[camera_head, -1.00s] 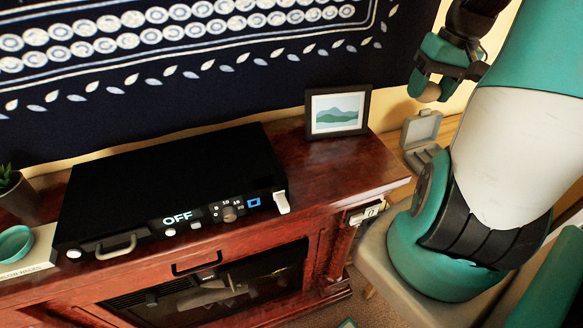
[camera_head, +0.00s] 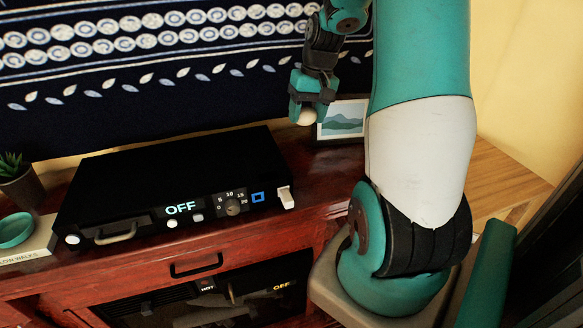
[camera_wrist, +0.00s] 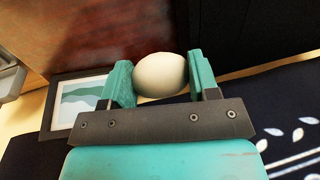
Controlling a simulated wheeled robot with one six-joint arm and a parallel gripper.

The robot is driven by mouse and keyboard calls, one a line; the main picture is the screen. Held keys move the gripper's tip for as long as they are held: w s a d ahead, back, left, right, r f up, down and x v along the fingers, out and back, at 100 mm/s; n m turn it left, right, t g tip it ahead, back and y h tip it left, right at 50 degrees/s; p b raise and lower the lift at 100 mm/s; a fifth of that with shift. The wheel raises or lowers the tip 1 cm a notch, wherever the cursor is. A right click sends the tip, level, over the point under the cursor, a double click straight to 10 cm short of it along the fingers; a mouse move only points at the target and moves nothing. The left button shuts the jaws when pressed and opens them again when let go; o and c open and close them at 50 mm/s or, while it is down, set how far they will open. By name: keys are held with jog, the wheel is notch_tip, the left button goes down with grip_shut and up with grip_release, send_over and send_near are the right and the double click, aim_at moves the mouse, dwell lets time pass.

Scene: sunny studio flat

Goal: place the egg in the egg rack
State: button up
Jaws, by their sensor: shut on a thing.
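My gripper (camera_head: 311,103) is shut on the egg (camera_head: 306,117), a pale rounded thing held between its teal fingers. It is up in front of the blue patterned cloth, just left of the picture frame. In the wrist view the egg (camera_wrist: 160,75) sits between both fingertips, clear of the wooden top behind it. No egg rack can be made out for sure. A grey thing (camera_wrist: 10,55) shows partly at the left edge of the wrist view; I cannot tell what it is. My arm hides part of the right side in the head view.
A black appliance (camera_head: 170,175) reading OFF stands on the red wooden cabinet (camera_head: 130,270). The picture frame (camera_head: 342,120) stands at the back, near my gripper. A plant (camera_head: 20,180) and a teal bowl (camera_head: 15,230) are at the left. Bare cabinet top lies right of the appliance.

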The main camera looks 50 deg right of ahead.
aim_at(303, 177)
notch_tip(303, 177, down, 16)
jog(key=p, duration=0.2)
jog(key=shift+r+p, duration=0.1)
jog(key=shift+p, duration=0.2)
jog(key=shift+f, duration=0.25)
jog(key=o, duration=0.9)
jog(key=shift+r, duration=0.1)
jog(key=shift+r, duration=0.1)
